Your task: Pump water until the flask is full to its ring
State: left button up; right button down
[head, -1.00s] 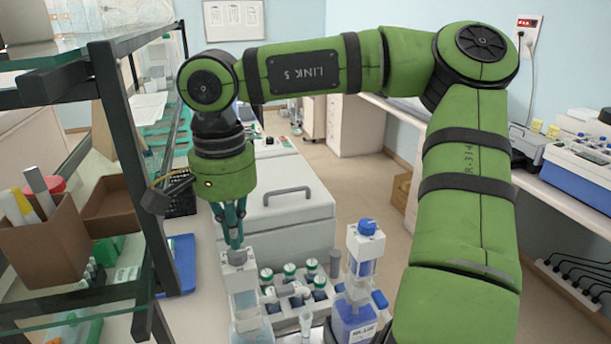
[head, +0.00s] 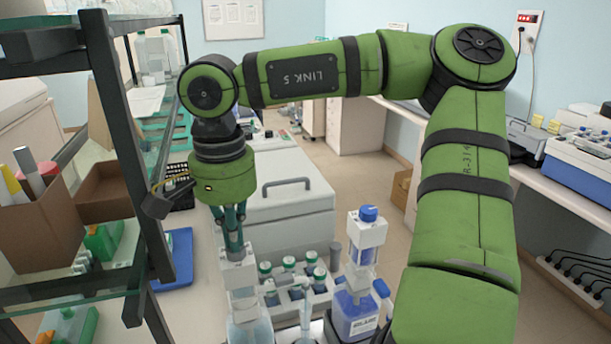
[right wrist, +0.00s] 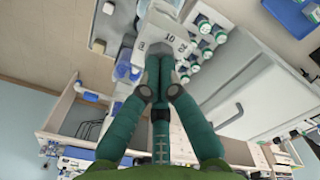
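A clear bottle (head: 250,328) with a white pump head (head: 238,274) stands at the bottom of the head view. My right gripper (head: 234,252) points down with its fingers together at the top of this pump. In the right wrist view, the closed fingers (right wrist: 160,62) meet at a white block marked "10". I cannot tell if they grip a knob or only press on it. A narrow clear neck (head: 305,318), possibly the flask's, shows right of the bottle. Its body, ring and water level are out of sight. My left gripper is not in view.
A bottle of blue liquid (head: 354,314) with a blue-capped pump stands to the right. A white rack (head: 318,300) of green-capped bottles sits behind. A dark-framed shelf (head: 135,150) with glass boards stands close on the left. A blue tray (head: 176,262) lies beside it.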

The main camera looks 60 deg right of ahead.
jog(key=shift+f+b, duration=0.8)
jog(key=shift+f, duration=0.4)
jog(key=shift+s+f, duration=0.1)
jog(key=shift+r+p, duration=2.4)
jog(key=shift+r, duration=0.85)
notch_tip(320, 180, up, 5)
jog(key=p, duration=0.4)
